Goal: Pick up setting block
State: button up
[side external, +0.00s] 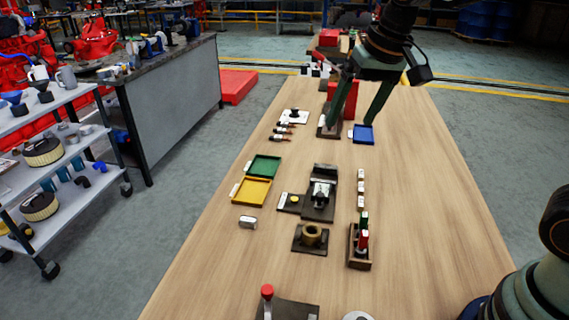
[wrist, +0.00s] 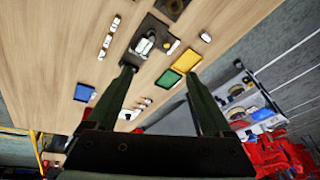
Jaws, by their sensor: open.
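My gripper (side external: 348,124) is open and empty, high at the far part of the wooden table. Its two spread fingers point down in the side view, near a blue tray and a dark stand. In the wrist view, my gripper (wrist: 160,72) has nothing between its fingertips. A small pale block (side external: 247,221) lies alone on the table, left of the dark fixtures, well apart from my gripper. It also shows in the wrist view (wrist: 205,37). It may be the setting block, but I cannot tell for sure.
A green tray (side external: 264,165), a yellow tray (side external: 252,191) and a blue tray (side external: 363,134) lie on the table.

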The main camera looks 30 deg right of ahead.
jog(key=w+a+f+m+g, duration=0.25)
jog(key=w+a+f, duration=0.25)
jog(key=w+a, duration=0.4)
jog(key=m+g, duration=0.1)
jog(key=m, duration=0.3)
send_over(248, 219)
notch_tip(248, 219, down, 11)
jog(key=shift+n+h, duration=0.25)
jog(key=shift+h, duration=0.05)
jog(key=f, duration=0.5)
jog(key=shift+s+a+f, duration=0.1)
jog(key=shift+s+f, duration=0.2)
jog(key=shift+f, duration=0.05)
jog(key=shift+w+f, duration=0.15)
jog(key=shift+f, duration=1.3)
jog(key=shift+w+f, duration=0.1)
jog(key=shift+f, duration=1.35)
jog(key=shift+c, duration=0.3)
grip_shut()
